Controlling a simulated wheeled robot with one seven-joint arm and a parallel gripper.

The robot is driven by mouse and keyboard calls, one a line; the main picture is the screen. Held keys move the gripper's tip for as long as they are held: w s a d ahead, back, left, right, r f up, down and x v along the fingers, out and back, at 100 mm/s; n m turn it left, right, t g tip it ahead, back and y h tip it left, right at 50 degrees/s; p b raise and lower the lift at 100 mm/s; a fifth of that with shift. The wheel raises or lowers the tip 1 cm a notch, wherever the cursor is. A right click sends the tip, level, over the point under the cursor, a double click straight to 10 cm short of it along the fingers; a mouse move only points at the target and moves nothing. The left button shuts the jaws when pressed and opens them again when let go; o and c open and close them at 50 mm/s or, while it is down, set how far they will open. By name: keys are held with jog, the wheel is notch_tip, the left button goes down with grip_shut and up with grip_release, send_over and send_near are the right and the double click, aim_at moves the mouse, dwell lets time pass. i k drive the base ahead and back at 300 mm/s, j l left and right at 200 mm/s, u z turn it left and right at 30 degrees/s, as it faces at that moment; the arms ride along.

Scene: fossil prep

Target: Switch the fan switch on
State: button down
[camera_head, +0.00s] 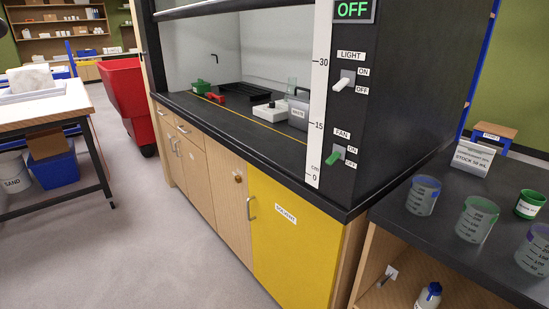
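The fan switch (335,156) is a green lever on a light plate, low on the black right-hand post of the fume hood. A FAN label (342,133) is above it, with ON and OFF labels to its right, ON above OFF. The lever's tip points down and to the left, on the OFF side as far as I can tell at this size. A display (353,10) at the top of the post reads OFF in green. My gripper is not in view.
A similar white light switch (343,80) sits above on the same post. A vertical scale strip (319,95) runs to the left. The right counter (400,222) holds several beakers and a sign. Grey floor (150,235) is clear at front left.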

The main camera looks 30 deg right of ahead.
aim_at(335, 156)
jog(key=i+j, duration=0.2)
jog(key=i, duration=0.25)
jog(key=i+j, duration=0.2)
jog(key=i, duration=0.25)
